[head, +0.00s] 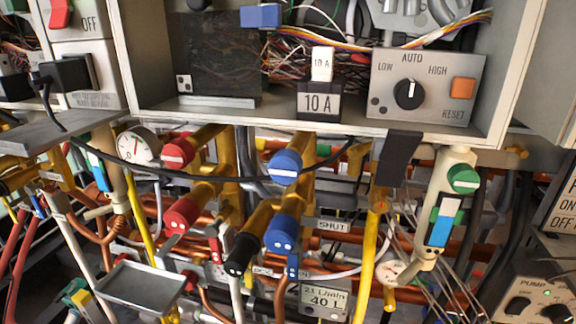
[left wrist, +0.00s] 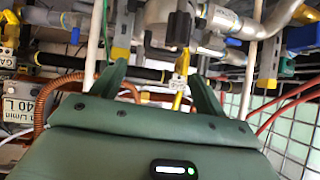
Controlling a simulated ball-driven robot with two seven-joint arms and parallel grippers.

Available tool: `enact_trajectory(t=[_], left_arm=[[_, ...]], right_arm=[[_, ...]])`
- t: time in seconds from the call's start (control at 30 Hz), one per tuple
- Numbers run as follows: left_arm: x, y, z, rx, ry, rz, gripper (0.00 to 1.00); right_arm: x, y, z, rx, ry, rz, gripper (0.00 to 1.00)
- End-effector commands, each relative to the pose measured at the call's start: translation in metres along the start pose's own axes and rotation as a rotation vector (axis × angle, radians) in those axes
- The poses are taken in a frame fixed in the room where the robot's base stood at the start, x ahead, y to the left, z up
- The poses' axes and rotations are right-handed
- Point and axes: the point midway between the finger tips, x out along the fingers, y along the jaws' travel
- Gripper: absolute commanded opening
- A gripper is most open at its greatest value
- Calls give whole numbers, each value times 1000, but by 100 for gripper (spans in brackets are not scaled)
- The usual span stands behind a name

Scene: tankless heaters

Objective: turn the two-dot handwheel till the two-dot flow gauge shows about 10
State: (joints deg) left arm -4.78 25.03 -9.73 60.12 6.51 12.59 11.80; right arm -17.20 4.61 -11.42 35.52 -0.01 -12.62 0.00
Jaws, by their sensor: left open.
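Several handwheels show in the head view. The lower blue handwheel (head: 281,235), the black handwheel (head: 239,255) and the lower red handwheel (head: 181,215) carry small pale marks; I cannot count the dots surely. A display (head: 325,300) below reads about "23 L/min" and "40 L"; dots on it are too small to tell. Part of it shows in the left wrist view (left wrist: 15,108). My left gripper (left wrist: 150,82) is open, its two dark green fingers apart with nothing clearly held between them. It does not show clearly in the head view. My right gripper is not in view.
An upper blue handwheel (head: 285,167), an upper red one (head: 178,153) and a green one (head: 463,178) crowd the pipes. A round dial (head: 138,145) is at left. A grey tray (head: 130,285) juts out lower left. Hanging cables and a yellow hose (head: 368,255) leave little free room.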

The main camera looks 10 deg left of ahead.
Motion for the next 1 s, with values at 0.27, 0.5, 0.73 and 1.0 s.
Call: enact_trajectory(t=[0.27, 0.5, 0.73, 1.0], left_arm=[[-124, 63, 212, 291, -646, 53, 73], [-235, 138, 292, 307, -914, 168, 73], [-262, 164, 301, 275, -943, 196, 73], [-261, 163, 301, 274, -941, 195, 73]], right_arm=[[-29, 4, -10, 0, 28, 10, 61], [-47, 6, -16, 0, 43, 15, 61], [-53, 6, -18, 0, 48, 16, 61], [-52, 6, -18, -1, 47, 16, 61]])
